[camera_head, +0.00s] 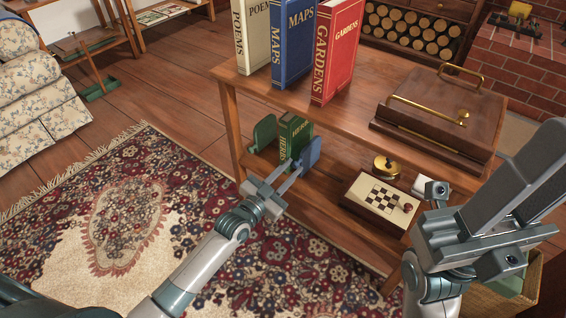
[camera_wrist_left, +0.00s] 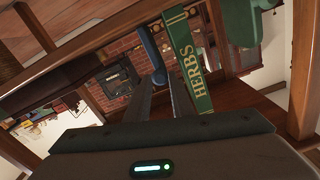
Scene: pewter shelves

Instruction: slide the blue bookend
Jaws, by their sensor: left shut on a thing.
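The blue bookend (camera_head: 312,154) stands on the lower shelf at the right side of a green book marked HERBS (camera_head: 294,136). A green bookend (camera_head: 264,132) stands at the book's other side. My left gripper (camera_head: 293,175) reaches in from the front and is shut on the blue bookend. In the left wrist view the blue bookend (camera_wrist_left: 151,48) shows at the tips of my left gripper (camera_wrist_left: 165,78), close beside the HERBS book (camera_wrist_left: 188,65). My right gripper (camera_head: 515,190) is raised at the right, near the camera, away from the book; its jaw gap is unclear.
The upper board (camera_head: 345,115) overhangs the book and carries books and a brown case (camera_head: 440,120). On the lower shelf, right of the bookend, are a brass round object (camera_head: 386,167) and a chessboard box (camera_head: 380,200). Bare shelf lies between.

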